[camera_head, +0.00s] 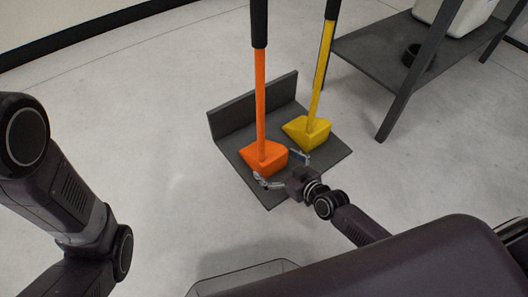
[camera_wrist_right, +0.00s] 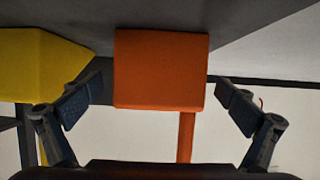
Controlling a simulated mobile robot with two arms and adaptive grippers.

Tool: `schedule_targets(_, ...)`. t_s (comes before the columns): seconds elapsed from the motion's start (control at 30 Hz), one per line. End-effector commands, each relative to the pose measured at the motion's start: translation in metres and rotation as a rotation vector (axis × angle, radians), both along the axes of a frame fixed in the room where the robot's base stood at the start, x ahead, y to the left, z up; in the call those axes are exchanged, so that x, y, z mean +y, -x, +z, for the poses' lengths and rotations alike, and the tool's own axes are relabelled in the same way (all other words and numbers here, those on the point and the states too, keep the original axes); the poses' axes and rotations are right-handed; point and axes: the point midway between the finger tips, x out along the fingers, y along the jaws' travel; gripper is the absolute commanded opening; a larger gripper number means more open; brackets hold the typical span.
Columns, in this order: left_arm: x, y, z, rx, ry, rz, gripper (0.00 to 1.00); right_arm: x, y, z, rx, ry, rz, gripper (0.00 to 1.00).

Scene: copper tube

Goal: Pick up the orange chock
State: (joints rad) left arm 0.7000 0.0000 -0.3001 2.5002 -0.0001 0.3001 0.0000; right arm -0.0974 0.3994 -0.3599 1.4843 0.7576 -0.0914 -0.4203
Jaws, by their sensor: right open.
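The orange chock (camera_head: 263,157) is a wedge-shaped block with a long upright handle, orange with a black grip on top. It stands on a dark L-shaped stand (camera_head: 232,118) on the floor. My right gripper (camera_head: 284,169) is open, low at the chock's front side, with one finger on either side of it. In the right wrist view the orange block (camera_wrist_right: 160,70) lies between the two spread fingers (camera_wrist_right: 158,106), with a gap on each side. I cannot tell its exact depth between them. My left arm shows at the left, but its gripper is out of view.
A yellow chock (camera_head: 306,132) with a yellow handle stands just right of the orange one, close to one finger. A dark low table (camera_head: 375,50) at the upper right holds a black round object (camera_head: 414,54) and a white bin (camera_head: 470,14). The floor at left is clear.

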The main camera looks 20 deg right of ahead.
Motion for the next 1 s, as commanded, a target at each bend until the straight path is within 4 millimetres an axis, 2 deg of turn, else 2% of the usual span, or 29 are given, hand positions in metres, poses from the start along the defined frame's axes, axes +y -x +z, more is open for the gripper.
schedule_targets(0.33,0.0,0.0,-0.036,0.0,0.0,0.0,0.29,0.013,-0.037,-0.013,-0.003,-0.003,-0.002,1.0)
schedule_targets(0.5,0.0,0.0,-0.04,-0.001,-0.001,0.0,0.29,0.016,-0.045,-0.014,-0.001,-0.002,-0.001,1.0)
schedule_targets(0.73,0.0,0.0,-0.039,-0.001,-0.001,0.0,0.29,0.016,-0.045,-0.013,-0.002,-0.002,0.0,1.0)
schedule_targets(1.0,0.0,0.0,-0.039,-0.001,-0.001,0.0,0.29,0.016,-0.045,-0.013,-0.001,-0.001,0.0,0.71)
